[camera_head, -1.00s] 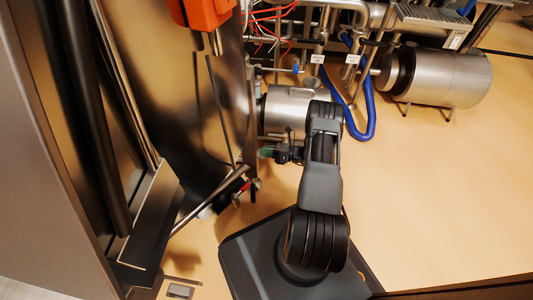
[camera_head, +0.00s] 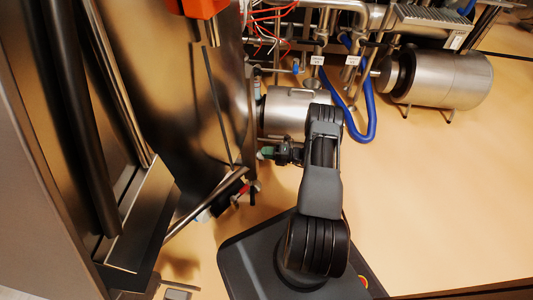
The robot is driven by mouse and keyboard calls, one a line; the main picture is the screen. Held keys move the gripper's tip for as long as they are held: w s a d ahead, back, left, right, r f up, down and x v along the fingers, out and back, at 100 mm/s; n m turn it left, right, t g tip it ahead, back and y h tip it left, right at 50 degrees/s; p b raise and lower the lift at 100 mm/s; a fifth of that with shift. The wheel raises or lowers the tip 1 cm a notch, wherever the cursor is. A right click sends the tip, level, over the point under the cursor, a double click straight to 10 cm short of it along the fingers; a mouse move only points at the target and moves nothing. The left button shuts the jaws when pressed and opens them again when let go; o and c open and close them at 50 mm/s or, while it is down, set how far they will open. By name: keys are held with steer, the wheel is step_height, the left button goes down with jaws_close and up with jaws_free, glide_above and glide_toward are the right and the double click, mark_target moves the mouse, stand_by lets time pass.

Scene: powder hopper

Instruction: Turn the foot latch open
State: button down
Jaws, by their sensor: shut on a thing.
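My gripper (camera_head: 272,153) is at the end of my dark arm, pointing left toward the lower right edge of the big steel hopper (camera_head: 165,95). It is shut on a small green handle (camera_head: 265,152) by the hopper's edge. This looks like the foot latch, but it is small and partly hidden by the jaws, so its angle is hard to tell. A red-handled fitting (camera_head: 243,188) sits lower on the hopper's foot, below and left of my gripper, apart from it.
A steel cylinder (camera_head: 290,110) lies just above my gripper. A blue hose (camera_head: 368,120) and a larger steel motor (camera_head: 445,78) are at upper right. An orange box (camera_head: 200,8) is at the top. The tan floor (camera_head: 430,200) at right is clear.

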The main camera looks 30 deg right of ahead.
steer(key=shift+f+m, duration=0.1)
steer(key=shift+m, duration=0.5)
steer(key=c, duration=1.1)
jaws_free()
steer(key=shift+d, duration=0.1)
steer(key=p+v, duration=0.2)
steer(key=v, duration=1.1)
steer(key=shift+s+d, duration=0.25)
steer(key=shift+d, duration=0.05)
